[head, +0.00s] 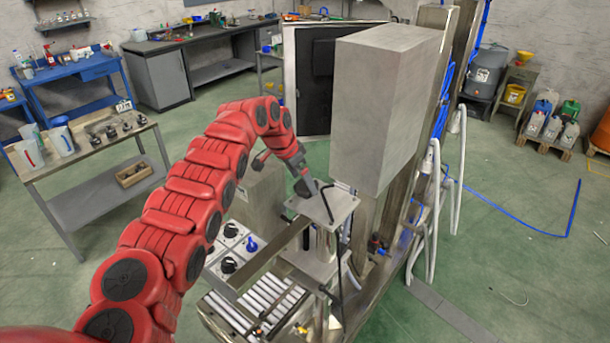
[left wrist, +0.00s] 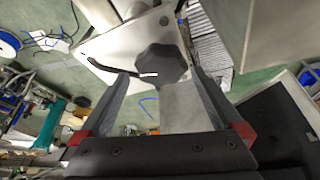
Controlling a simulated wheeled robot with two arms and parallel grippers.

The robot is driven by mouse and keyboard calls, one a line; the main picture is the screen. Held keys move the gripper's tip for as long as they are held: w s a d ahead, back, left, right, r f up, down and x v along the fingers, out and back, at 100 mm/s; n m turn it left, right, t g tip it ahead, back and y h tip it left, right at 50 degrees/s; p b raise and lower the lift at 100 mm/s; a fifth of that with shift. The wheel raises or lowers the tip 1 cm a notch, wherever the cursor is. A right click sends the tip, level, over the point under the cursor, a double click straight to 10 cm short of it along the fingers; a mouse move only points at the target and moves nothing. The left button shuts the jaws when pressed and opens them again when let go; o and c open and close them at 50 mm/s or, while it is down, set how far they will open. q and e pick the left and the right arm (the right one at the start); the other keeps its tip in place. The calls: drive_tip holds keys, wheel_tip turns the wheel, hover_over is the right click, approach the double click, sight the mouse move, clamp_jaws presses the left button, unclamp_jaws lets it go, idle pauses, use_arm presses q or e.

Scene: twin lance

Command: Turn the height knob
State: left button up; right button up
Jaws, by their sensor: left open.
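The height knob (left wrist: 162,66) is a black lobed knob with a white mark, on a light metal plate (left wrist: 110,45) with a dark curved slot. In the left wrist view, my left gripper (left wrist: 160,77) is open, with its two grey fingers pointing at the knob, one to each side. The knob is between or just beyond the fingertips; I cannot tell if they touch it. In the head view, my left gripper (head: 318,192) is over the metal plate (head: 342,204) on top of the machine, and the knob is mostly hidden by it. My right gripper is not in view.
A large grey metal box (head: 375,105) stands close on the right of my left gripper. Below are a control panel with black and blue knobs (head: 230,264) and a roller bed (head: 262,300). A bench with jugs (head: 85,150) stands at left.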

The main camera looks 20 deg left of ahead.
use_arm(q)
drive_tip(key=shift+p+x, duration=0.3)
drive_tip(key=shift+x, duration=0.7)
drive_tip(key=shift+w+f, duration=0.3)
drive_tip(key=shift+w, duration=0.05)
drive_tip(key=shift+s, duration=0.15)
